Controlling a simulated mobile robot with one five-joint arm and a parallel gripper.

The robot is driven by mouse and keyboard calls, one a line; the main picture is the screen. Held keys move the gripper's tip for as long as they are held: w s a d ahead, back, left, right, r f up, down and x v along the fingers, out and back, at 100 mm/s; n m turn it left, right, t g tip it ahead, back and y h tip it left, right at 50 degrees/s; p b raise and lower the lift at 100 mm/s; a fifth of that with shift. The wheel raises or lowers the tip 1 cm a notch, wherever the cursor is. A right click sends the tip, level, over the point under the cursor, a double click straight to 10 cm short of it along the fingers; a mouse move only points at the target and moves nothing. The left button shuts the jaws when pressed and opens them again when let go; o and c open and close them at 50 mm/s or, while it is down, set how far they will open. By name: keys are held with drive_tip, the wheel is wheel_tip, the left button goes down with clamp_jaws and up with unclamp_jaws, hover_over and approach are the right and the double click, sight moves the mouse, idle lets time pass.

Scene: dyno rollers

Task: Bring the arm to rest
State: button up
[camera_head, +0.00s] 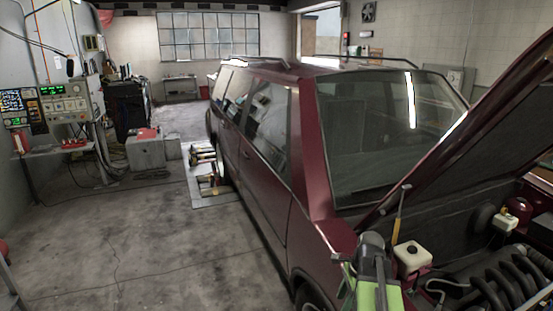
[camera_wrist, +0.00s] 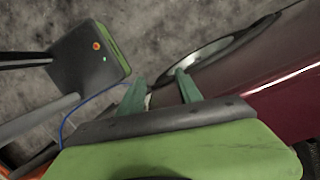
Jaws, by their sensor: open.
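My arm (camera_head: 372,255), grey and bright green, shows low in the head view, in front of the red van's (camera_head: 262,180) front corner and open engine bay. In the wrist view my gripper (camera_wrist: 161,87) has its two green fingers spread apart. Nothing is between them. Beyond the fingers are the van's dark red side (camera_wrist: 285,85) and a wheel (camera_wrist: 212,55). The fingertips are hard to make out in the head view.
The raised hood (camera_head: 480,130) slants over the engine bay at right. A white-capped reservoir (camera_head: 411,258) is just right of my arm. Rollers (camera_head: 208,180) lie beside the van. An instrument bench (camera_head: 60,150) stands at left. The concrete floor (camera_head: 130,240) between is clear.

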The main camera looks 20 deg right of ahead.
drive_tip(key=w+a+n+g+h, duration=0.1)
drive_tip(key=a+n+h, duration=0.1)
drive_tip(key=a+n, duration=1.9)
drive_tip(key=a, duration=0.5)
drive_tip(key=shift+w+f, duration=0.25)
drive_tip(key=shift+w, duration=0.15)
drive_tip(key=shift+a, duration=0.15)
